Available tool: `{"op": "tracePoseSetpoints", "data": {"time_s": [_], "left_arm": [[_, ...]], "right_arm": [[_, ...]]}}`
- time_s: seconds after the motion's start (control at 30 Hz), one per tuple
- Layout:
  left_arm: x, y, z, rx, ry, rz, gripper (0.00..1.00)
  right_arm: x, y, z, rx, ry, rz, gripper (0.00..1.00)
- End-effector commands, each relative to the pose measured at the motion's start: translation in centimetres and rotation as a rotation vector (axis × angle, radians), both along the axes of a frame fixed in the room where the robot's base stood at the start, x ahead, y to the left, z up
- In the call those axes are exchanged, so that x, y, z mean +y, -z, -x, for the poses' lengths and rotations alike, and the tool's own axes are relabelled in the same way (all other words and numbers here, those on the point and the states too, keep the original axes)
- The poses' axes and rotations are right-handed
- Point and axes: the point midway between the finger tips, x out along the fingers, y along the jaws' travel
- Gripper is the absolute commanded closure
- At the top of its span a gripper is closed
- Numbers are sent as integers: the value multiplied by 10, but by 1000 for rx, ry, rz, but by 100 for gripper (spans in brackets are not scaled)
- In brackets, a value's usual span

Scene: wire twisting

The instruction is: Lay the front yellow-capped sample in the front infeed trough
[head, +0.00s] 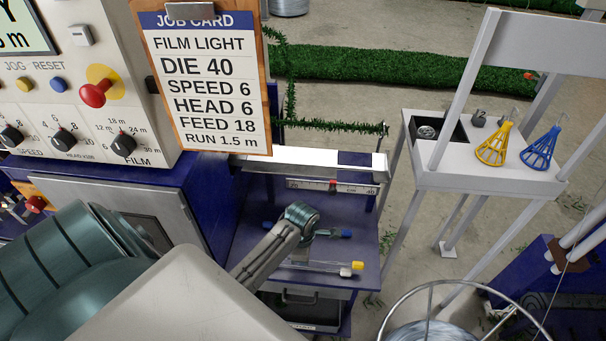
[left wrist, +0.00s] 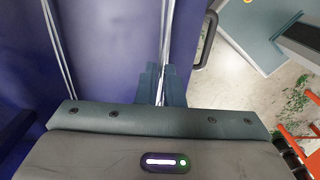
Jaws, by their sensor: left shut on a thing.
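The yellow-capped sample (head: 357,268) is a clear thin tube lying crosswise over the front of the blue bench (head: 352,250), its yellow cap to the right. My left gripper (left wrist: 160,90) is shut on a thin clear tube, which runs away from its fingers; this fits the yellow-capped sample, but no cap shows in the wrist view. I cannot tell whether the tube touches the bench. A blue-capped sample (head: 345,234) lies farther back. I cannot clearly pick out the front infeed trough. My right gripper is out of view.
A drawer handle (head: 300,298) is below the bench's front edge; it also shows in the wrist view (left wrist: 206,40). A scale bar (head: 335,187) is at the back. The control cabinet stands left. A white stand (head: 480,180) with yellow and blue cones is right; a wire coil is at front right.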

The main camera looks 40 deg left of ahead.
Motion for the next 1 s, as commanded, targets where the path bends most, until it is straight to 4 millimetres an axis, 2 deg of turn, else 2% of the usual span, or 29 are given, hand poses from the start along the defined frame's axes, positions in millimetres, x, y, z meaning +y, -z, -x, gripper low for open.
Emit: {"op": "tracePoseSetpoints", "data": {"time_s": [0.03, 0.3, 0.5, 0.63, 0.77, 1.0], "left_arm": [[-9, 3, 11, -3, 1, 4, 100], [-45, -5, 63, -2, -1, 3, 100], [-64, -9, 89, -3, 0, 3, 100], [-70, -11, 98, -2, 0, 2, 100], [-73, -4, 103, -2, 0, 1, 100], [-73, 31, 104, -2, 0, 1, 100]], "right_arm": [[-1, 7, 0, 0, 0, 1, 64], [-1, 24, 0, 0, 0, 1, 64], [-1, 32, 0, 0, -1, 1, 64], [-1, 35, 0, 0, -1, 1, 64], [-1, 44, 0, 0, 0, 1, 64], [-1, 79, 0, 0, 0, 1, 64]]}}
